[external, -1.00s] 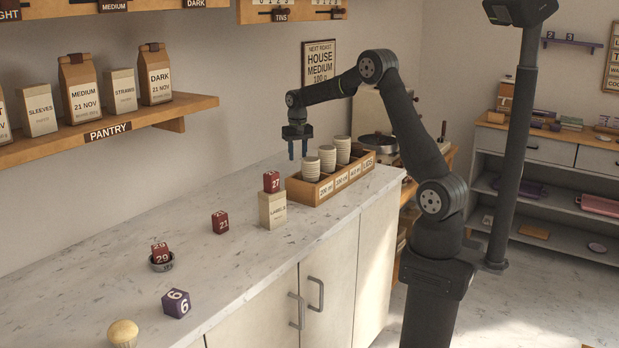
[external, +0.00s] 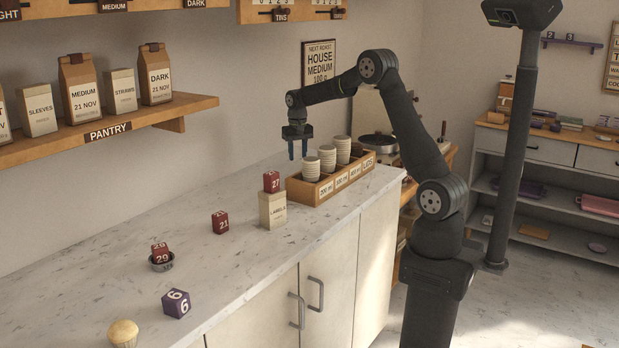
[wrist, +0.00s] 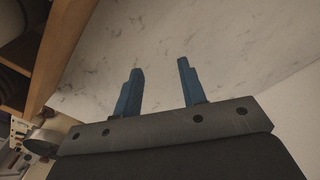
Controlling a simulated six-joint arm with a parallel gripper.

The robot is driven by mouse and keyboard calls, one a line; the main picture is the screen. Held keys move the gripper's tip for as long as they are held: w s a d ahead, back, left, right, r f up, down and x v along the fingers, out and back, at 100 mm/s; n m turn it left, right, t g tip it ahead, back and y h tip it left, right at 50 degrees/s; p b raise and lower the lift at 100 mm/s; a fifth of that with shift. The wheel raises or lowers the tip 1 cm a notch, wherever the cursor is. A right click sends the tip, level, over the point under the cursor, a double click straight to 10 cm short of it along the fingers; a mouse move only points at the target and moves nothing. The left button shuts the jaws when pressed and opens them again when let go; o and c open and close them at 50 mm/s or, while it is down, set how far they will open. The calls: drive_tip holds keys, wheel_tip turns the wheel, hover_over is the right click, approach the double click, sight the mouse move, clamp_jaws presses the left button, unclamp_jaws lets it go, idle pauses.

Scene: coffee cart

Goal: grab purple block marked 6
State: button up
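The purple block marked 6 (external: 176,303) sits on the marble counter near its front edge, at the lower left of the external view. My gripper (external: 298,150) hangs fingers down near the cup organizer, well behind and to the right of the purple block. In the wrist view its two blue fingers (wrist: 158,88) stand apart with nothing between them, over bare counter. The purple block does not show in the wrist view.
Red blocks stand on the counter: one marked 21 (external: 220,222), one marked 27 (external: 271,181) on a labels box (external: 272,210), and one marked 29 (external: 160,253) in a small dish. A muffin (external: 123,334) is left of the purple block. A wooden organizer (external: 325,187) holds cup stacks.

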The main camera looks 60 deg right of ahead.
drive_tip(key=shift+o, duration=0.4)
drive_tip(key=o, duration=0.6)
drive_tip(key=shift+c, duration=0.2)
